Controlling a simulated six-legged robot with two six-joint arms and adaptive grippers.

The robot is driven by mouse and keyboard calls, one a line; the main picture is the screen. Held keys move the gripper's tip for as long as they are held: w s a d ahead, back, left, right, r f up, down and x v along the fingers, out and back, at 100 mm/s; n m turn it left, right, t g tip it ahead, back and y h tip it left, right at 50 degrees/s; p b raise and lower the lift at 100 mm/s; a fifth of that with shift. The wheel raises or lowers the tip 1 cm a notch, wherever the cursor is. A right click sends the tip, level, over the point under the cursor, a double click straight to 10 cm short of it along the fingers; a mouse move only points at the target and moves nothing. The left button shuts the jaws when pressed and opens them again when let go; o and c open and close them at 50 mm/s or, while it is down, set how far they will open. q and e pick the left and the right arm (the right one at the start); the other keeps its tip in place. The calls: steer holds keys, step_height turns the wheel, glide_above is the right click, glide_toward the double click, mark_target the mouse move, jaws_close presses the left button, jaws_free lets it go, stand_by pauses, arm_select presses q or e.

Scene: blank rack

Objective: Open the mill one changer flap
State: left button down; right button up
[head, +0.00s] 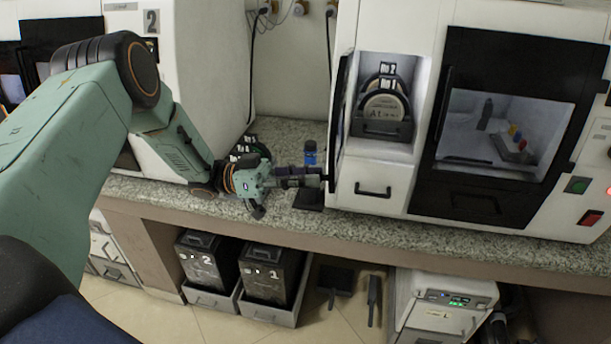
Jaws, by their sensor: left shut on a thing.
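The mill (425,80) is the white machine on the right of the counter. Its changer flap (341,115) stands swung out on the left side of the changer opening, a dark panel seen nearly edge-on. The opening shows round blanks (382,108) standing in a black holder (382,128). My left gripper (324,180) is shut at the flap's lower edge, on what looks like its handle; the grip itself is small and partly hidden. My right gripper is not in view.
A small blue-capped bottle (310,152) stands behind my left gripper, and a dark block (309,199) lies below it on the granite counter (275,220). Another white machine marked 2 (205,60) stands on the left. Black bins (268,275) sit under the counter.

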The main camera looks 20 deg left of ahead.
arm_select(q)
steer(key=shift+a+f, duration=0.1)
steer(key=shift+a, duration=0.05)
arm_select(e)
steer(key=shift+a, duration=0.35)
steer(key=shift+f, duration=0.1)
arm_select(q)
steer(key=c, duration=1.1)
jaws_free()
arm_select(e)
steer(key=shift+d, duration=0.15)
arm_select(q)
steer(key=shift+a, duration=0.1)
steer(key=v, duration=1.1)
steer(key=shift+a, duration=0.45)
